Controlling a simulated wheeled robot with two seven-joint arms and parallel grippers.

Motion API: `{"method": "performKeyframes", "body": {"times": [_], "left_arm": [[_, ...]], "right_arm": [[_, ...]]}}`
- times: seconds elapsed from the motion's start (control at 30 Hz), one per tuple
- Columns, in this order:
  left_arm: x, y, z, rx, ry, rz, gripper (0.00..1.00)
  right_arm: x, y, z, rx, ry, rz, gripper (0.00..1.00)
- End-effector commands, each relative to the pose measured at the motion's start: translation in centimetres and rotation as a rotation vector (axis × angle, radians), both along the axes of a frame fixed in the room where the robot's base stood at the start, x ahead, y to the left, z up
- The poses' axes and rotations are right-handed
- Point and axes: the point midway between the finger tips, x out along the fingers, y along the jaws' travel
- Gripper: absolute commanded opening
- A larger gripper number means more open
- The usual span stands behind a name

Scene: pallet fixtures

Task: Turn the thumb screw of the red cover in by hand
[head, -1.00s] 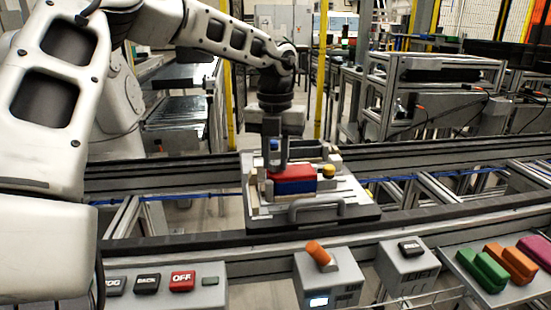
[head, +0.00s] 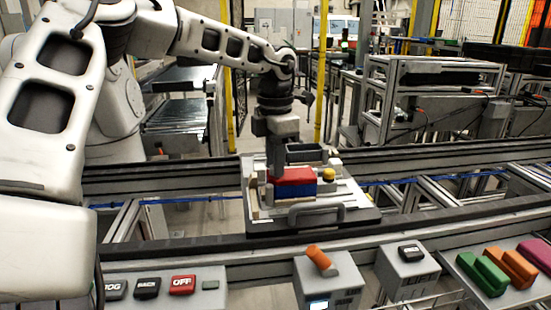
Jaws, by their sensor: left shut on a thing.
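The red cover (head: 294,176) sits on top of a blue block (head: 296,190) in the pallet fixture (head: 256,212) on the conveyor. My left gripper (head: 275,172) points straight down at the left end of the red cover. Its fingers are shut on the thumb screw there, which they hide from view. A yellow knob (head: 328,174) shows at the right of the cover. My right gripper is not in view.
The fixture has a grey front handle (head: 317,209) and raised clamps around the cover. In front stand a panel with an OFF button (head: 182,282), an orange-handled box (head: 318,256), a LIFT box (head: 411,252) and a tray of coloured covers (head: 500,262).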

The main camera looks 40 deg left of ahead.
Motion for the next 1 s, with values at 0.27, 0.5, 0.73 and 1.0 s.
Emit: {"method": "performKeyframes", "body": {"times": [0.27, 0.5, 0.73, 1.0], "left_arm": [[-0.01, -0.04, 0.02, -0.002, 0.001, -0.263, 0.0], [0.01, -0.04, 0.04, -0.002, 0.0, -0.491, 0.0], [0.01, -0.02, 0.04, -0.001, 0.001, -0.704, 0.0], [0.02, -0.04, 0.01, -0.002, 0.0, -0.91, 0.0]], "right_arm": [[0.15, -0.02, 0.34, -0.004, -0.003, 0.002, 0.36], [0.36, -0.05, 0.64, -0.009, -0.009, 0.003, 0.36], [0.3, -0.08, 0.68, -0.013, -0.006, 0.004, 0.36], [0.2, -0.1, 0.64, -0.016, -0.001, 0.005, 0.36]]}}
